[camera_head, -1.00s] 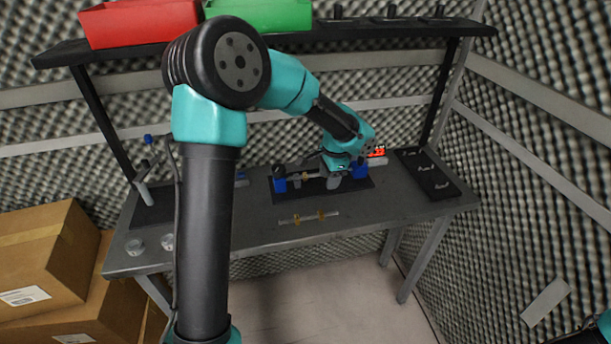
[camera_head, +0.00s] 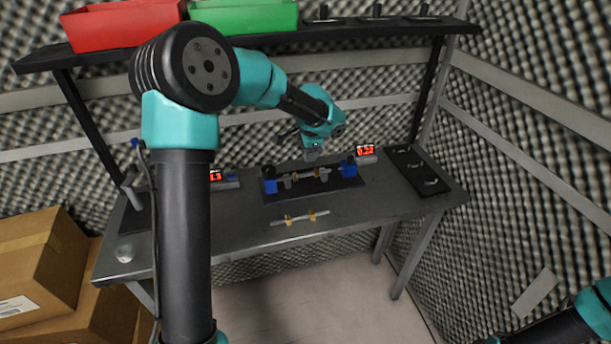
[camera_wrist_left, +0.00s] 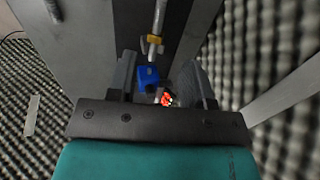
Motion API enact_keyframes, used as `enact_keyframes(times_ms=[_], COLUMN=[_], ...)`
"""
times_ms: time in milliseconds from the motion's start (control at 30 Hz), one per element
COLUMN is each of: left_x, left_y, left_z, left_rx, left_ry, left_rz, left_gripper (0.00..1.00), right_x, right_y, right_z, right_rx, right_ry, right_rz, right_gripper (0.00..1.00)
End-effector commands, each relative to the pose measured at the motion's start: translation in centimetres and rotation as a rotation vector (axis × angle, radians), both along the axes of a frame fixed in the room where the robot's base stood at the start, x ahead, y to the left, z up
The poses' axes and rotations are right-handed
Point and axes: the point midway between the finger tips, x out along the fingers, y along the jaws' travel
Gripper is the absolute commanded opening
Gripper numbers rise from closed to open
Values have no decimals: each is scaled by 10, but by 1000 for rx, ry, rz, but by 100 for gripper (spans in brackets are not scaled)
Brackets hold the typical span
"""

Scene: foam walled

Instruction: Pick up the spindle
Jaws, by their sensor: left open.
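One spindle, a thin grey rod with gold collars (camera_head: 300,217), lies on the bare front of the bench. A second similar rod (camera_head: 306,175) rests in a dark fixture between blue blocks. My left gripper (camera_head: 312,153) is above the fixture, apart from both rods. In the left wrist view the left gripper (camera_wrist_left: 160,78) is open and empty. Beyond its fingers a blue block (camera_wrist_left: 148,77) and a rod with a gold collar (camera_wrist_left: 154,40) show. My right arm enters at the lower right; its gripper is out of view.
The grey bench (camera_head: 385,207) carries a dark tray (camera_head: 422,170) at right and two red-digit displays, one right of the fixture (camera_head: 366,154). A shelf above holds red (camera_head: 125,25) and green (camera_head: 243,16) bins. Cardboard boxes (camera_head: 38,262) stand at left.

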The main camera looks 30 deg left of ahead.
Motion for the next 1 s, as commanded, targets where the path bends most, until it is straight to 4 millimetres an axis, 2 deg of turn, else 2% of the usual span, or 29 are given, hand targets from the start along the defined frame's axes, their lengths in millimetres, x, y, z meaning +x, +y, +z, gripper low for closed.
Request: enact_keyframes(times_ms=[100, 400, 867, 1000], left_x=[3, 11, 13, 14], left_y=[4, 12, 13, 16], left_z=[-22, -65, -72, -84], left_rx=[0, 0, 0, 0], left_ry=[4, 3, 0, 3], left_rz=[1, 1, 0, 1], left_gripper=[46, 46, 46, 46], right_x=[0, 0, 0, 0], right_y=[0, 0, 0, 0], right_z=[0, 0, 0, 0], right_rx=[0, 0, 0, 0], right_ry=[0, 0, 0, 0], right_rz=[0, 0, 0, 0], right_gripper=[43, 43, 43, 43])
